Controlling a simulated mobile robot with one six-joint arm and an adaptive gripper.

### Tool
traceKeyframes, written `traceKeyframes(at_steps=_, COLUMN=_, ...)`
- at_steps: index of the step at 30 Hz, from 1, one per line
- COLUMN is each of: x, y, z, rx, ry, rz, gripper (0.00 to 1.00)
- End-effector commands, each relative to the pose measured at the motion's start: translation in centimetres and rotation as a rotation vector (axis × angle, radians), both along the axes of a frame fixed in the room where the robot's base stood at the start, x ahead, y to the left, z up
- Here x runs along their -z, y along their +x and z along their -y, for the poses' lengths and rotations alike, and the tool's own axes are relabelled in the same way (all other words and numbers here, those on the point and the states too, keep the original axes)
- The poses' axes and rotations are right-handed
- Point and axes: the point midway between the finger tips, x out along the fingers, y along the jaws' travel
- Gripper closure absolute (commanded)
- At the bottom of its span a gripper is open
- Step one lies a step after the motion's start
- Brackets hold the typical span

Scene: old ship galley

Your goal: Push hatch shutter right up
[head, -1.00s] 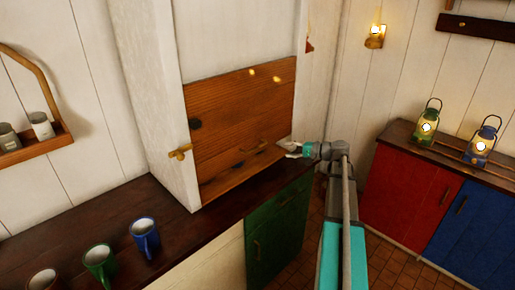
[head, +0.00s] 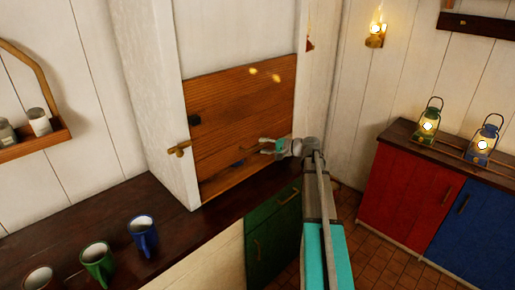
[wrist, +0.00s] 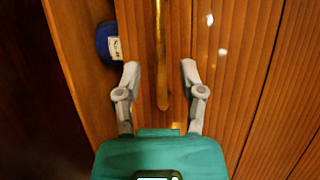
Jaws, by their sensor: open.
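The hatch shutter (head: 240,110) is a brown plank panel set in a white frame above the dark counter. It also fills much of the wrist view (wrist: 245,80). A thin brass bar handle (wrist: 160,40) lies between my spread fingers in the wrist view; contact cannot be told. My gripper (head: 266,147) is open at the lower right part of the shutter, and it also shows in the wrist view (wrist: 160,68). A blue container with a white label (wrist: 107,43) shows past the shutter's edge, partly hidden. A brass catch (head: 179,149) sits on the frame's left post.
A red mug (head: 38,280), green mug (head: 98,262) and blue mug (head: 143,234) stand on the counter (head: 90,210) at left. A green lantern (head: 428,121) and blue lantern (head: 484,137) stand on the right cabinet. Tiled floor lies between.

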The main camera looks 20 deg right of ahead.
Motion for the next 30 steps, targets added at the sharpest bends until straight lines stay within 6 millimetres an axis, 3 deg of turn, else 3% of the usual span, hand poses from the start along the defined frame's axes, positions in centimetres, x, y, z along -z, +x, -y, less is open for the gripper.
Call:
traceKeyframes(at_steps=7, x=0.5, y=1.8, z=-1.7, rx=-0.001, ry=0.000, rz=0.000, gripper=0.49)
traceKeyframes(at_steps=20, x=0.6, y=2.2, z=-2.0, rx=0.000, ry=0.000, rz=0.000, gripper=0.49)
traceKeyframes(at_steps=28, x=0.6, y=2.2, z=-2.0, rx=0.000, ry=0.000, rz=0.000, gripper=0.95)
traceKeyframes(at_steps=30, x=0.6, y=2.2, z=-2.0, rx=0.000, ry=0.000, rz=0.000, gripper=1.00)
